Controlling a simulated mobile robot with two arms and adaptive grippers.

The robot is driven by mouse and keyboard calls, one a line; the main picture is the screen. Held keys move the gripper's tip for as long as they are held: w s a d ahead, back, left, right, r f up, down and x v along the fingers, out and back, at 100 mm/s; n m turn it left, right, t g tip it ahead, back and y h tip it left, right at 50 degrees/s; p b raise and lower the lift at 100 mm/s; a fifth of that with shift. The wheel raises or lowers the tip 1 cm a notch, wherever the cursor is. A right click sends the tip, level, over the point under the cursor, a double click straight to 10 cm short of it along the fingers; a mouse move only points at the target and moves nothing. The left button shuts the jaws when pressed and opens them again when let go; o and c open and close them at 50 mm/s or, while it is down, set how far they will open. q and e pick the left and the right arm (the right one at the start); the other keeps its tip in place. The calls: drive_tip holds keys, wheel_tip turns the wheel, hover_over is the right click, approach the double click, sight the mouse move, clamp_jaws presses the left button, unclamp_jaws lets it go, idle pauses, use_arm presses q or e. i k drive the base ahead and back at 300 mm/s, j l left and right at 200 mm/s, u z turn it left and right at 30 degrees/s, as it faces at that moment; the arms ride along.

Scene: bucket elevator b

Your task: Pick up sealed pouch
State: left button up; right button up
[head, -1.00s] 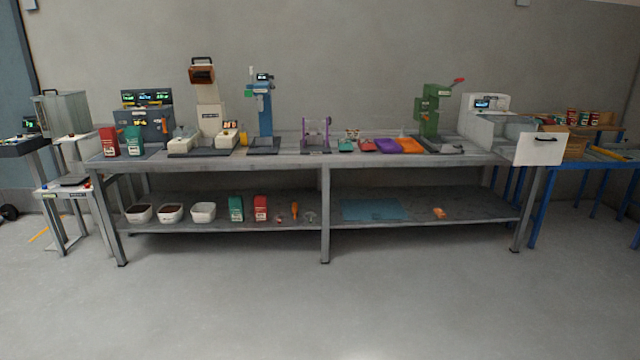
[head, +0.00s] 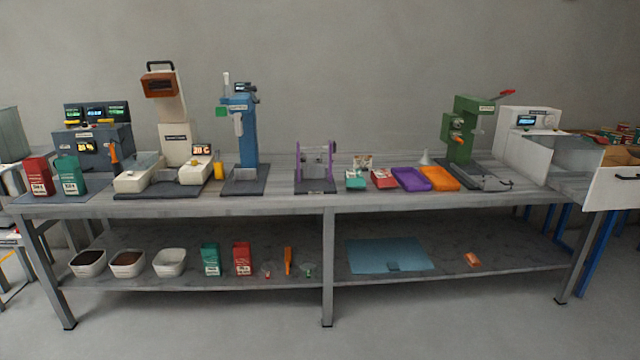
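Several packets that could be the sealed pouch are in view, and I cannot tell which one it is. A red packet (head: 38,177) and a green packet (head: 70,176) stand upright at the bench's left end. Another green packet (head: 210,260) and red packet (head: 242,259) stand on the lower shelf. A small teal item (head: 355,181) and a small red item (head: 383,179) are on the bench top, right of the purple stand. Neither of my grippers is in view.
The bench (head: 270,204) carries a blue machine (head: 243,140), a purple stand (head: 315,162), a purple tray (head: 411,179), an orange tray (head: 439,178) and a green press (head: 463,135). White bins (head: 169,262) are on the lower shelf. The floor in front is clear.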

sight(382, 178)
drive_tip(key=i+z, duration=0.15)
drive_tip(key=i, duration=0.4)
drive_tip(key=i+j+z, duration=0.15)
drive_tip(key=i, duration=0.35)
drive_tip(key=i+j+z, duration=0.15)
drive_tip(key=i, duration=1.5)
